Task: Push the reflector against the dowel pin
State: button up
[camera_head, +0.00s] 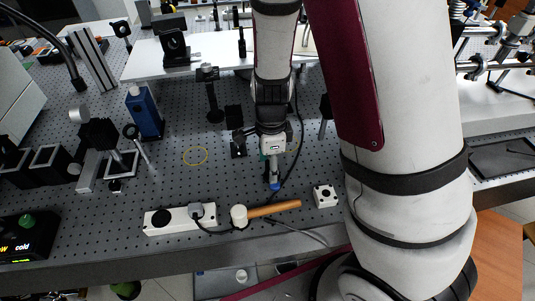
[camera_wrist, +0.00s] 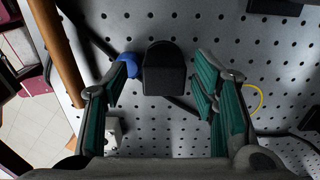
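My gripper (camera_wrist: 163,76) points down at the perforated board with its two teal-padded fingers spread apart. A black block with a rounded top (camera_wrist: 164,72) stands between the fingertips, with gaps showing on both sides; I take it for the reflector, but its front face is not clear. In the head view my gripper (camera_head: 272,160) is low over the board, and its fingers are too small to read. A blue round end (camera_wrist: 131,63) shows beside the left fingertip in the wrist view, and a blue tip (camera_head: 275,186) shows below my gripper in the head view. I cannot make out the dowel pin.
A mallet with a wooden handle (camera_head: 274,208) lies in front of my gripper. A white power strip (camera_head: 165,219) and a small white block (camera_head: 325,195) are nearby. A blue box (camera_head: 145,112) stands farther back.

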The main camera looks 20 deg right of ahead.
jog(key=shift+w, duration=0.1)
jog(key=shift+r, duration=0.55)
notch_tip(320, 180, up, 11)
dwell(0.5)
jog(key=s+d+r+n+t, duration=0.1)
jog(key=s+r+n+t, duration=0.4)
jog(key=s+r+n, duration=0.9)
notch_tip(320, 180, up, 3)
jog(key=n, duration=0.6)
jog(key=shift+d+f, duration=0.15)
jog(key=shift+d, duration=0.05)
